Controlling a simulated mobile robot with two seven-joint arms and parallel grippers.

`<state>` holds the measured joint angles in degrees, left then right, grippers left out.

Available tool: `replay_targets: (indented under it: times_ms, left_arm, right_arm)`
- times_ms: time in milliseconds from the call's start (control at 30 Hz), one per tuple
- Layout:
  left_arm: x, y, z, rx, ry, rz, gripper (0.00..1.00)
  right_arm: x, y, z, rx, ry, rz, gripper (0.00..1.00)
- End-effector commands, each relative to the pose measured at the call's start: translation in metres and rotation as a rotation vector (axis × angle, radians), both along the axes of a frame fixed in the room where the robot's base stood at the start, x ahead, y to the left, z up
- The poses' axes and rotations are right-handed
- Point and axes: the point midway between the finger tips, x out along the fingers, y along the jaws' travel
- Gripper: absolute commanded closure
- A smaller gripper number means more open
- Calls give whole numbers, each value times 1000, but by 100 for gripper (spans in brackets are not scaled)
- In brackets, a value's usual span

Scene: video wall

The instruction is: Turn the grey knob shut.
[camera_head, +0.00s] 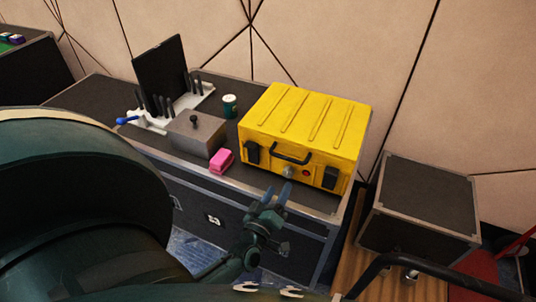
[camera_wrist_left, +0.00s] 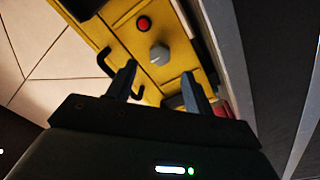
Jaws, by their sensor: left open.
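The grey knob (camera_head: 289,171) sits on the front face of a yellow case (camera_head: 316,112), beside a red button (camera_head: 306,172) and below a black handle. In the left wrist view, the knob (camera_wrist_left: 159,54) shows just beyond and between the fingertips. My left gripper (camera_head: 274,193) is open and empty, in front of the case and a little below the knob. Its fingers also show in the left wrist view (camera_wrist_left: 159,72), apart, with a gap visible before the knob. My right gripper is not in view.
The case stands on a dark flight-case table (camera_head: 262,181). A pink block (camera_head: 222,161), a grey box (camera_head: 196,133), a green cup (camera_head: 230,106) and a white tray with dark upright items lie to its left. A lower black box (camera_head: 428,192) stands at the right.

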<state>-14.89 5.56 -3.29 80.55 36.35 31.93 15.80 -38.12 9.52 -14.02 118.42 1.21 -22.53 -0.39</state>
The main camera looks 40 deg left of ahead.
Motion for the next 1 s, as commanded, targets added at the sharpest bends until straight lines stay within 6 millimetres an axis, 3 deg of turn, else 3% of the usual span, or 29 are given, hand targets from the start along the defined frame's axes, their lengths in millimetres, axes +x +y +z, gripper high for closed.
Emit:
replay_targets:
  times_ms: [200, 400, 1000]
  left_arm:
    - [-45, -11, -4, -2, 3, 0, 48]
    - [-66, -16, -4, -1, 0, 0, 48]
    - [-69, -17, -4, -1, -1, -1, 48]
  right_arm:
    - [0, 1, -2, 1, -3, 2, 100]
    - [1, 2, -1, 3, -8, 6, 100]
    - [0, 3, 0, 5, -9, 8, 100]
